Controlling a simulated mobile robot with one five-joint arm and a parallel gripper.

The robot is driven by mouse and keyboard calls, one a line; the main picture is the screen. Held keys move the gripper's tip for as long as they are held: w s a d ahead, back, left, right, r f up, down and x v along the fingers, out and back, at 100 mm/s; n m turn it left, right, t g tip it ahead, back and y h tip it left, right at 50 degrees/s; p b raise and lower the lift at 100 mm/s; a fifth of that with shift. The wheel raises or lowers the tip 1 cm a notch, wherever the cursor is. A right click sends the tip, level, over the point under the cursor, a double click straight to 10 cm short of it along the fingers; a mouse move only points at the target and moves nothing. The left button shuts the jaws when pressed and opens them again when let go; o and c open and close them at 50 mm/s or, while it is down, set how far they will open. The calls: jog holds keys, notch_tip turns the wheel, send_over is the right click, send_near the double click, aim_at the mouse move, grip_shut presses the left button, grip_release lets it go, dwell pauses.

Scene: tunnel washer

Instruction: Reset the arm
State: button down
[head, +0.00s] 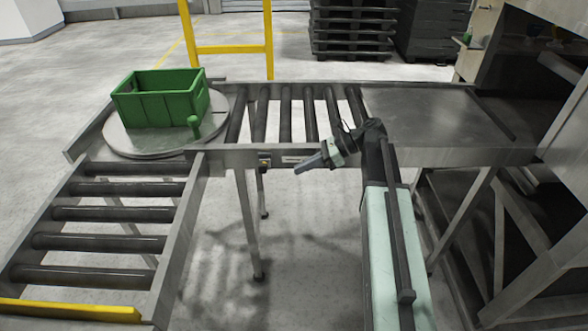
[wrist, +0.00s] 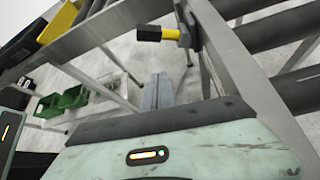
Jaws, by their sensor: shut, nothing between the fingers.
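My gripper (head: 302,167) is shut and empty. In the head view it hangs in front of the near rail of the roller conveyor, pointing left and slightly down, at the end of my bent arm. In the wrist view my gripper's closed fingers (wrist: 158,91) stick out past the pale green housing, with open floor behind them. No object touches the fingers.
Rollers run toward the front left. A steel table (head: 425,115) stands right. A yellow-black handle (wrist: 158,34) and green bins (wrist: 62,100) show in the wrist view.

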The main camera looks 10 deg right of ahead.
dwell(0.4)
jog(key=s+a+f+n+g+h+p, duration=0.2)
jog(key=s+a+n+h+p, duration=0.2)
jog(key=s+a, duration=0.4)
jog(key=s+d+f+n+h, duration=0.1)
jog(key=d+n+h, duration=0.3)
jog(key=n, duration=0.4)
jog(key=s+d+f+n+t+h, duration=0.1)
jog(key=d+f+n+h, duration=0.3)
jog(key=n, duration=0.4)
jog(key=shift+s+d+f+n, duration=0.15)
jog(key=shift+s+d+n, duration=0.25)
jog(key=shift+s+d, duration=0.45)
